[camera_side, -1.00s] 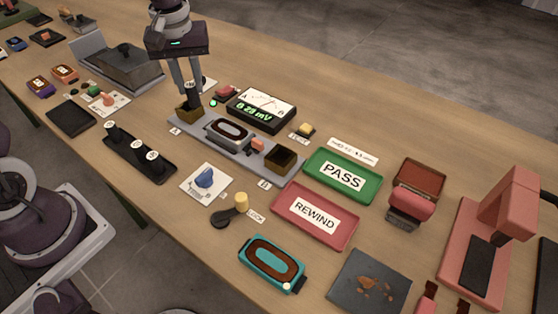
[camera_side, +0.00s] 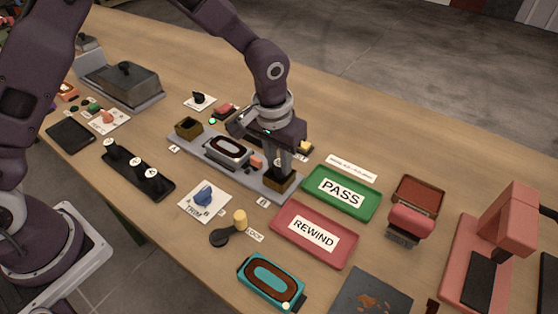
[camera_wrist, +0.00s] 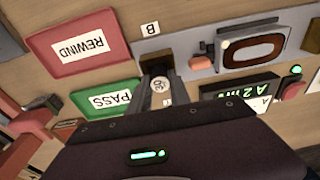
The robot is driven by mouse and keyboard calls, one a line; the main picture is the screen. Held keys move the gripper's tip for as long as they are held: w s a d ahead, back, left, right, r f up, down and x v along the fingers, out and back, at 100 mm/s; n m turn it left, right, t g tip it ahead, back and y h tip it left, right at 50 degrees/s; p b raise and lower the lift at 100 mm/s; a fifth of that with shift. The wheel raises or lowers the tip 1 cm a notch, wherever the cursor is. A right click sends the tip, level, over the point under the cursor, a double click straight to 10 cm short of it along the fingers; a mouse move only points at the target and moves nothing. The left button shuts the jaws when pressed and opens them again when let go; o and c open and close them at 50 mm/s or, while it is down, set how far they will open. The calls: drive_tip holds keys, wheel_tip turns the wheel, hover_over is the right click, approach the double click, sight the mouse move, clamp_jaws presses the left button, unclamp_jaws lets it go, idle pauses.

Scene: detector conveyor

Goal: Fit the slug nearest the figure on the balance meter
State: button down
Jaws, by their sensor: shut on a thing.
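My gripper (camera_side: 281,165) is shut on a dark slug with a round white label (camera_wrist: 159,85), at box B. The fingers hide most of the slug, and its number is hard to read. Box B (camera_side: 280,184) is at the right end of the grey fixture; it also shows in the wrist view (camera_wrist: 156,60). I cannot tell whether the slug's bottom is inside it. Box A (camera_side: 188,128) at the left end looks empty. The balance meter (camera_wrist: 240,90) shows green figures, only partly readable; my arm hides most of it in the side view. Several labelled slugs (camera_side: 136,164) stand in a black rack (camera_side: 167,190).
A ring-shaped detector piece (camera_side: 228,149) sits mid-fixture. The green PASS tray (camera_side: 318,198) and red REWIND tray (camera_side: 286,233) lie right of box B. A TRIM knob (camera_side: 203,196) and a LOCK lever (camera_side: 222,236) are in front.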

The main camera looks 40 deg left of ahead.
sight(275, 177)
drive_tip(key=shift+f, duration=0.25)
drive_tip(key=c, duration=1.2)
unclamp_jaws()
wheel_tip(275, 177, up, 12)
drive_tip(key=s, duration=0.2)
drive_tip(key=s+a+r+t, duration=0.1)
drive_tip(key=s+a+r, duration=0.45)
drive_tip(key=r, duration=0.25)
drive_tip(key=s+a+t, duration=0.1)
drive_tip(key=s+a, duration=0.2)
drive_tip(key=s, duration=0.6)
drive_tip(key=s+a+r+t, duration=0.1)
drive_tip(key=s+a, duration=0.3)
drive_tip(key=s, duration=0.5)
drive_tip(key=shift+s+a+r+t, duration=0.2)
drive_tip(key=shift+s+r+t, duration=0.15)
drive_tip(key=shift+t, duration=0.25)
